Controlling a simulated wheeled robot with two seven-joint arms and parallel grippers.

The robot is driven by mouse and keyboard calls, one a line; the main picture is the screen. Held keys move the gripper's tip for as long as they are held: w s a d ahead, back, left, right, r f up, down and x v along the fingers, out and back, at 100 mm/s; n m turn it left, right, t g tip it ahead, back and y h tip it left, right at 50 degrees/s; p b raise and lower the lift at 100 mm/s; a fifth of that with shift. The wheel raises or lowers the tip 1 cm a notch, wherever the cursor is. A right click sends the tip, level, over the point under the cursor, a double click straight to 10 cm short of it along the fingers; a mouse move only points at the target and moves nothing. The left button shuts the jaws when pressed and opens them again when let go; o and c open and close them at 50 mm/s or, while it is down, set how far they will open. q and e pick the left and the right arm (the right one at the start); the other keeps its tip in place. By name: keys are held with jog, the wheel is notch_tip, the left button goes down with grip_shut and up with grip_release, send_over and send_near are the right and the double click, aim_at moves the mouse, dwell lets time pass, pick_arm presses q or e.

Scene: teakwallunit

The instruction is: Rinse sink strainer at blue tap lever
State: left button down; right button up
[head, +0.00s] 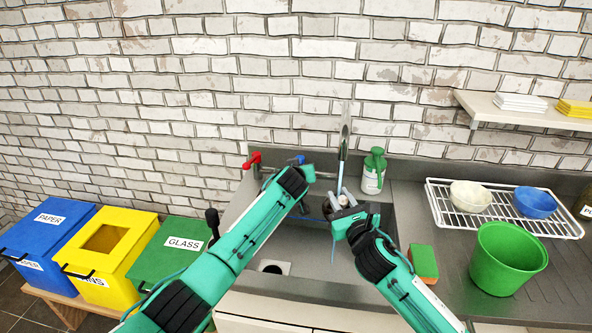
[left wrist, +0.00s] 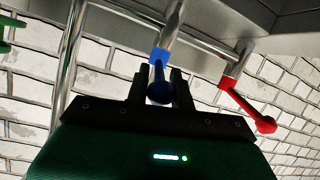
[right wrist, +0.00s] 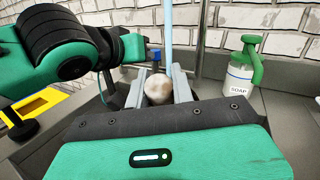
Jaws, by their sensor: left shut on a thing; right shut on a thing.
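The blue tap lever (head: 296,160) is at the back of the sink; it also shows between the fingers in the left wrist view (left wrist: 160,77). My left gripper (left wrist: 165,85) is shut on it. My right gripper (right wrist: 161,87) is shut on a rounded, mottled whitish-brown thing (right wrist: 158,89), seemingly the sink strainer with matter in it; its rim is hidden. My right gripper (head: 344,198) is over the sink (head: 300,245). A pale blue vertical stream (right wrist: 168,35), seemingly water, comes down at or just behind the held thing; I cannot tell if it touches.
A red tap lever (head: 252,160) stands left of the blue one. A soap bottle (head: 373,172) is right of the tap. A sponge (head: 423,262), a green bucket (head: 507,258) and a dish rack (head: 440,205) with bowls occupy the right counter. Bins stand left.

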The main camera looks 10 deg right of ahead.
pick_arm(q)
jog(key=shift+d, duration=0.25)
jog(key=c, duration=1.5)
grip_release()
jog(key=shift+o, duration=0.2)
jog(key=shift+s, duration=0.1)
jog(key=v, duration=1.2)
jog(key=shift+d, duration=0.2)
